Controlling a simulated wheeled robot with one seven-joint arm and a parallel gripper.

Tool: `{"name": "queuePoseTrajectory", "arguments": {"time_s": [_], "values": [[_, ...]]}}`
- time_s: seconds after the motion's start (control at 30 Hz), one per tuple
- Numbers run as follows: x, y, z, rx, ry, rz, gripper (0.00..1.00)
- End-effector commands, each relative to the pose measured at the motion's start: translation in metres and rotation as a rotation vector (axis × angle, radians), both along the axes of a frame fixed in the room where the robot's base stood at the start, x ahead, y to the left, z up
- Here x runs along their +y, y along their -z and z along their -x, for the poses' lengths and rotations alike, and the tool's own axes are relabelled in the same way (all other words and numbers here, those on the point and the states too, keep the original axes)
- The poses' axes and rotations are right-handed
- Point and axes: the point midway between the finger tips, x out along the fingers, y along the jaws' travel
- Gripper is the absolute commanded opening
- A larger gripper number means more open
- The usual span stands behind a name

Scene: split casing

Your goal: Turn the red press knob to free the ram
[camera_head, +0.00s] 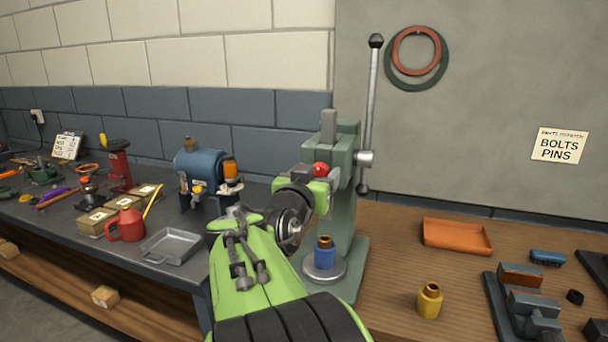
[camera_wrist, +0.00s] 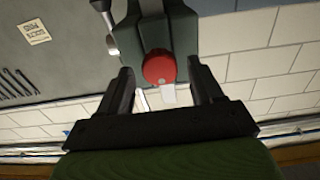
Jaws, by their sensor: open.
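The red press knob (camera_head: 321,169) sits on the front of the green press (camera_head: 344,200), high on its head. In the wrist view the red knob (camera_wrist: 159,67) shows between and just beyond the two fingertips. My gripper (camera_wrist: 160,78) is open, with a finger on either side of the knob; I cannot tell whether either touches it. In the head view my gripper (camera_head: 325,184) is at the press head, partly hidden by my arm. The grey ram (camera_head: 328,122) stands up at the top of the press. A blue part with a brass top (camera_head: 325,254) stands on the press's round plate.
The press lever (camera_head: 372,90) rises at the right of the press head. A yellow brass-topped part (camera_head: 430,299), an orange tray (camera_head: 456,237) and a vise (camera_head: 525,305) are on the wooden bench to the right. A grey tray (camera_head: 171,246) and a red can (camera_head: 126,225) are left.

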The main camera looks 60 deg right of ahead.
Motion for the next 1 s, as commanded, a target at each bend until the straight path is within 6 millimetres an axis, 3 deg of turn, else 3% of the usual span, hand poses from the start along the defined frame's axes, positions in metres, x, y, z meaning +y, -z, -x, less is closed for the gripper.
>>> {"name": "queuePoseTrajectory", "arguments": {"time_s": [0.13, 0.5, 1.0], "values": [[0.0003, 0.0001, -0.0002, 0.0, 0.0, 0.0, 0.66], [0.0009, 0.0001, -0.0003, 0.0, -0.001, 0.0, 0.11], [0.0012, 0.0005, -0.0016, 0.151, -0.003, 0.023, 0.11]]}}
